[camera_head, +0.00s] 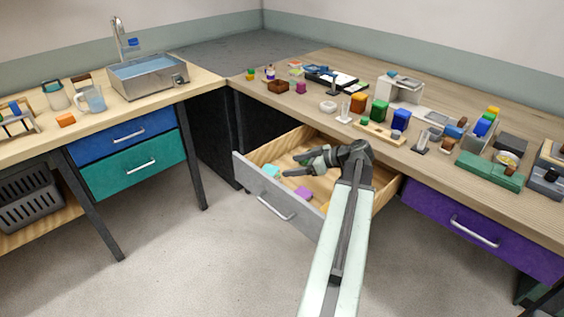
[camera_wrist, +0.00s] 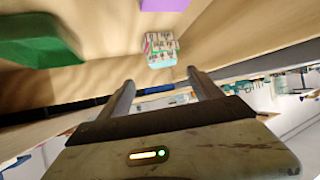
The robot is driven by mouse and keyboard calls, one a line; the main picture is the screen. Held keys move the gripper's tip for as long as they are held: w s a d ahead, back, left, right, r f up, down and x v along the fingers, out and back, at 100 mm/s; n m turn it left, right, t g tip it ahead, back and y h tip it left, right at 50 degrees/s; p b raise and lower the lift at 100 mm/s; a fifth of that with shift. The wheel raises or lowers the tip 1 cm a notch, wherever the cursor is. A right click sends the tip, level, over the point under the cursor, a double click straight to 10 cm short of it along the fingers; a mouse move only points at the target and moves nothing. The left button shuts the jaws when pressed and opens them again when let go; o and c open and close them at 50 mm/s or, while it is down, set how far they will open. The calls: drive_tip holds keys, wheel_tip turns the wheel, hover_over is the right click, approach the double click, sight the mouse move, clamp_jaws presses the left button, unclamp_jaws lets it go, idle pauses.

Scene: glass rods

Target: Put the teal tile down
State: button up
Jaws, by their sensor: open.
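The teal tile (camera_head: 271,172) lies in the open drawer (camera_head: 262,197), near its left end in the head view. In the wrist view the small block ahead of the fingertips has a pale teal edge (camera_wrist: 161,63) and a patterned face; I take it to be the same tile. My gripper (camera_head: 291,165) reaches into the drawer area, its fingers pointing left toward the tile. In the wrist view my gripper (camera_wrist: 160,79) is open, with nothing between the fingers. The tile looks apart from the fingertips.
A purple tile (camera_head: 303,194) lies in the drawer near its front; it also shows in the wrist view (camera_wrist: 165,4). A green object (camera_wrist: 38,38) is at the wrist view's left. Drawer walls surround the gripper. The worktop (camera_head: 330,70) above holds several coloured blocks.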

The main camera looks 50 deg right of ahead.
drive_tip(key=shift+p+v, duration=0.5)
drive_tip(key=shift+v, duration=1.4)
